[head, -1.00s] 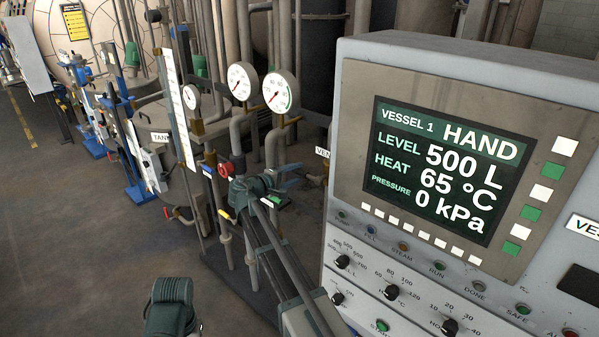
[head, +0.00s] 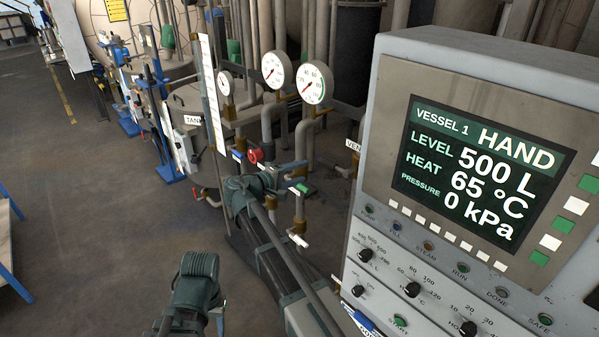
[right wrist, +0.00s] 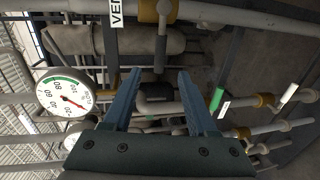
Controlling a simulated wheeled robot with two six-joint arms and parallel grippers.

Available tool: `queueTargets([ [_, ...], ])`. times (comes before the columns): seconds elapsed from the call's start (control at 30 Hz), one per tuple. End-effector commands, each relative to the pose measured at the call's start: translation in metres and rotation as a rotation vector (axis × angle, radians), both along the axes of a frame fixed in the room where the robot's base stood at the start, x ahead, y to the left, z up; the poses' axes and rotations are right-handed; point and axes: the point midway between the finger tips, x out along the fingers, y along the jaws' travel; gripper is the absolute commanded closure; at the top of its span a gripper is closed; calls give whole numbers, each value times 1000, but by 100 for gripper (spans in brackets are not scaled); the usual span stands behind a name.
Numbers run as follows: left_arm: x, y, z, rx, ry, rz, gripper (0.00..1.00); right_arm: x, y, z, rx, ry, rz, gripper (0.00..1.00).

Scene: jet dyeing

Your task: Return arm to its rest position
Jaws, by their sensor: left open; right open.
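My right arm reaches up from the bottom of the head view. Its right gripper (head: 292,170) has blue fingers and is in front of the pipework, left of the control panel (head: 365,150). In the right wrist view the right gripper (right wrist: 158,74) is open, its two blue fingers apart, with nothing held; a dark pipe shows behind the gap. A green-and-white tagged handle (right wrist: 217,99) lies to the right of the fingers.
The panel screen (head: 480,175) reads HAND, 500 L, 65 °C, 0 kPa. Two dial gauges (head: 275,69) (head: 312,82) and a red valve wheel (head: 255,156) are on the pipes behind my right gripper. The floor (head: 80,220) at left is open, with a blue-legged stand (head: 12,260) at the edge.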

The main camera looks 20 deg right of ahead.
Motion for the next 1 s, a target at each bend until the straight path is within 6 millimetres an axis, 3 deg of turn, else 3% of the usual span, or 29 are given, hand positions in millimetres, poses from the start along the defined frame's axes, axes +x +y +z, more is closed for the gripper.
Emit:
queueTargets([
  [0.17,0,0,0,0,0,0,50,-1,0,-1,3,0,0,42],
  [0.27,0,0,-4,0,0,0,50,-14,5,-15,53,11,-4,42],
  [0.37,0,0,-11,0,0,0,50,-45,19,-50,183,41,-15,42],
  [0.47,0,0,-21,0,0,0,50,-90,46,-98,375,99,-31,42],
  [0.6,0,0,-32,0,0,-1,50,-157,94,-159,650,208,-52,42],
  [0.7,0,0,-39,0,0,-1,50,-203,130,-190,823,294,-63,42],
  [0.9,0,0,-49,0,0,-1,50,-273,186,-221,1072,442,-78,42],
  [1.0,0,0,-51,0,0,-1,50,-292,201,-225,1137,486,-81,42],
])
